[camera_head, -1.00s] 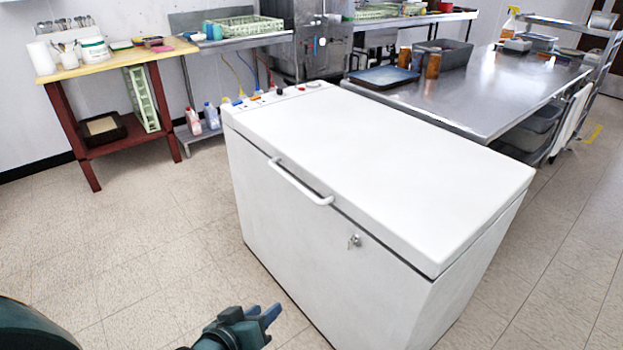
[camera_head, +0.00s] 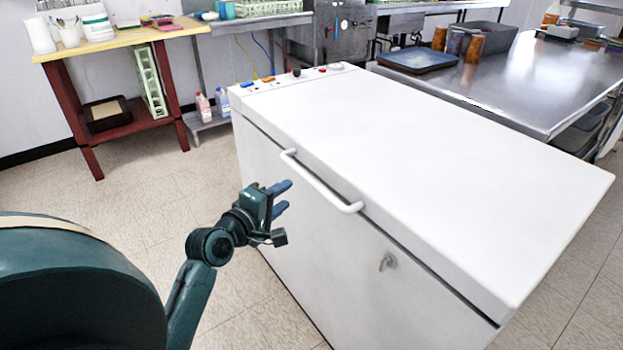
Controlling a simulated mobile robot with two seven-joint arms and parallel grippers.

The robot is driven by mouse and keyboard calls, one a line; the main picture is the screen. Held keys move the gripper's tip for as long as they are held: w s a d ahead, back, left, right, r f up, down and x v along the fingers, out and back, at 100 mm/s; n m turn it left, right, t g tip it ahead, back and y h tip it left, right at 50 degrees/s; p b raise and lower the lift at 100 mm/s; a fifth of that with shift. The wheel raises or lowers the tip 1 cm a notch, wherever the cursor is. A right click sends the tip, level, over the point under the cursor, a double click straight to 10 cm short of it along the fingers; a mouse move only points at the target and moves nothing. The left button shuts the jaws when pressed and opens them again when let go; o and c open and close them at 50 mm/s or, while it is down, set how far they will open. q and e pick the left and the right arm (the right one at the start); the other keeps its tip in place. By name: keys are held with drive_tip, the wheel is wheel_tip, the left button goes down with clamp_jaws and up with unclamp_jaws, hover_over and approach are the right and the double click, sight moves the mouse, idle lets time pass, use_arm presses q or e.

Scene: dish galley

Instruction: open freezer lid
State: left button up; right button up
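The white chest freezer (camera_head: 330,250) stands in front of me with its lid (camera_head: 410,150) down. A white bar handle (camera_head: 322,182) sits along the front edge of the lid, toward its left part. A lock with a key (camera_head: 387,261) is on the front face below the lid, right of the handle. My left gripper (camera_head: 284,197) is in front of the freezer's front face, just left of the handle and apart from it. Its two blue fingers are spread, with nothing between them. My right gripper is not in view.
A steel table (camera_head: 510,80) with a dark blue tray (camera_head: 418,60) and amber cups stands behind the freezer. A wooden-topped red stand (camera_head: 120,40) is at the back left. The tiled floor (camera_head: 150,215) left of the freezer is clear.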

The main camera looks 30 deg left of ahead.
sight(306, 181)
use_arm(q)
drive_tip(key=w, duration=0.3)
drive_tip(key=w+f+b, duration=0.1)
drive_tip(key=w, duration=0.3)
drive_tip(key=w+f, duration=0.1)
drive_tip(key=w, duration=0.3)
drive_tip(key=shift+s, duration=0.1)
drive_tip(key=shift+c, duration=0.5)
clamp_jaws()
